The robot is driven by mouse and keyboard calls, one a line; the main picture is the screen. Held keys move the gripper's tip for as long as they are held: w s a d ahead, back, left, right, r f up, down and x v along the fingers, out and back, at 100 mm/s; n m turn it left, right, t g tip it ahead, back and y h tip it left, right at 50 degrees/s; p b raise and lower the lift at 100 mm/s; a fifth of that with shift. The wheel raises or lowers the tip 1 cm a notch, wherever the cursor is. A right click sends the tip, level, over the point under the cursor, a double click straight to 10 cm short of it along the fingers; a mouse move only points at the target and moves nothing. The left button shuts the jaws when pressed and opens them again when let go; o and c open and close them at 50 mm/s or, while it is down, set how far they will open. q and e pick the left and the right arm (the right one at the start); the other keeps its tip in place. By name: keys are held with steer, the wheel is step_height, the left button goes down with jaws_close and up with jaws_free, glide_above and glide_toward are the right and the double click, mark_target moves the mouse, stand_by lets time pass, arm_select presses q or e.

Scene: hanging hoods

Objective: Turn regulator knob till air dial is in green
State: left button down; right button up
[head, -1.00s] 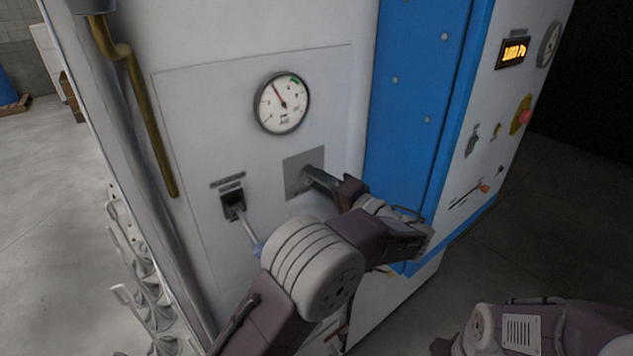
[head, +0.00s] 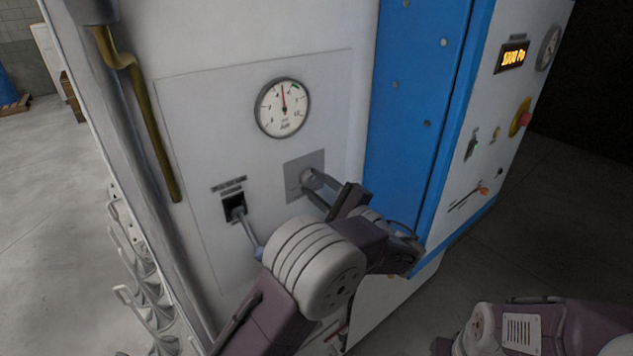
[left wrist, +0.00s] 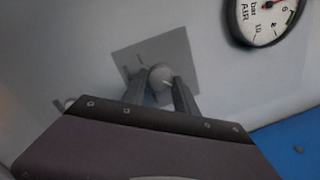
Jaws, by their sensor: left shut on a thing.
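The air dial (head: 282,107) is a round white gauge on the pale panel. Its red needle points nearly straight up, short of the green mark at the upper right of the scale. Part of the dial also shows in the left wrist view (left wrist: 264,20). The regulator knob (left wrist: 161,79) is a rounded grey knob on a square grey plate (head: 291,180). My left gripper (head: 312,183) has its fingers on either side of the knob and is shut on it. My right gripper is not in view; my right arm is at the lower right.
A lever switch (head: 236,207) with a blue-tipped handle sits left of the plate, close to my left arm. A yellow pipe (head: 147,120) runs down the left. A blue panel (head: 412,100) and a side face with a lit display (head: 514,57) are on the right.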

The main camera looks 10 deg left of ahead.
arm_select(q)
steer(key=shift+m+p, duration=0.3)
steer(key=shift+m, duration=0.6)
steer(key=c, duration=0.9)
jaws_free()
steer(key=shift+c, duration=0.2)
steer(key=b+v, duration=0.3)
steer(key=v, duration=0.6)
steer(key=shift+s+a, duration=0.1)
steer(key=shift+a, duration=0.05)
